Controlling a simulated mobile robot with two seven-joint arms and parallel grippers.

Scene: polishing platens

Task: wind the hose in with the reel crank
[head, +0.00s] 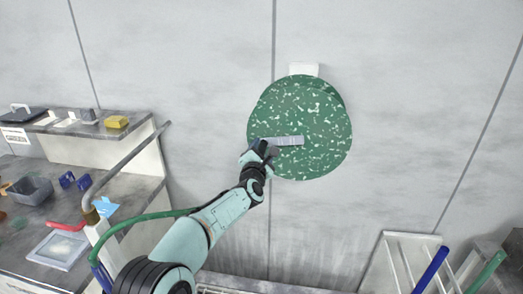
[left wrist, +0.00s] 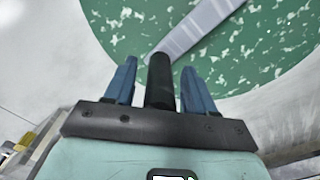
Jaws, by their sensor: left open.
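The round green reel (head: 315,120) with pale speckles is mounted on the wall in the head view. Its grey crank arm (head: 285,141) lies across the face, pointing left; it also shows in the left wrist view (left wrist: 205,22). A dark crank handle (left wrist: 159,68) stands between the two blue fingers of my left gripper (left wrist: 159,90). The fingers are open, one on each side of the handle, with gaps visible. In the head view my left gripper (head: 264,152) hides most of the handle. A green hose (head: 135,222) runs at lower left and passes behind my left arm. My right gripper is out of view.
A grey workbench (head: 135,200) with a raised shelf (head: 90,128) stands at left, carrying a yellow block (head: 116,122), a grey bin (head: 30,190) and a bent pipe (head: 130,157). A white rack (head: 405,250) with blue and green bars stands at lower right. The wall around the reel is clear.

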